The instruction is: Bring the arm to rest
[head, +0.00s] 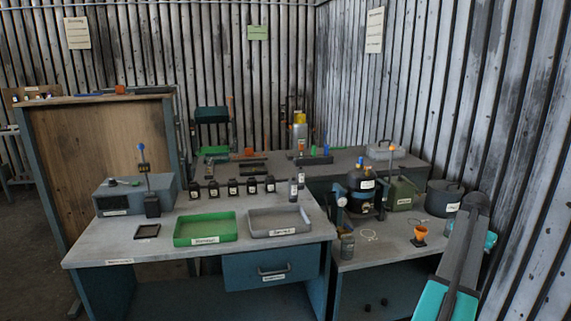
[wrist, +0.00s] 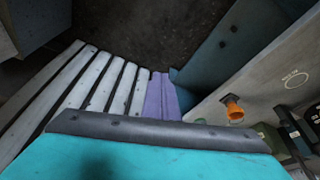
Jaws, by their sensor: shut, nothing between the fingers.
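My arm rises at the lower right of the head view, in front of the corrugated wall and beside the right-hand bench. A teal part of it shows behind the dark grey link, but the fingertips are hidden there. In the wrist view my gripper (wrist: 162,97) shows as two purple fingers side by side, shut with nothing between them. They stick out past the dark edge of the teal wrist body, with floor and wall beyond. The gripper appears apart from the bench.
The corrugated wall (head: 530,150) stands close on the arm's right. An orange funnel (head: 420,232) stands on the right bench (head: 385,262), near the arm; it also shows in the wrist view (wrist: 233,107). The front bench holds a green tray (head: 205,229) and a grey tray (head: 280,222).

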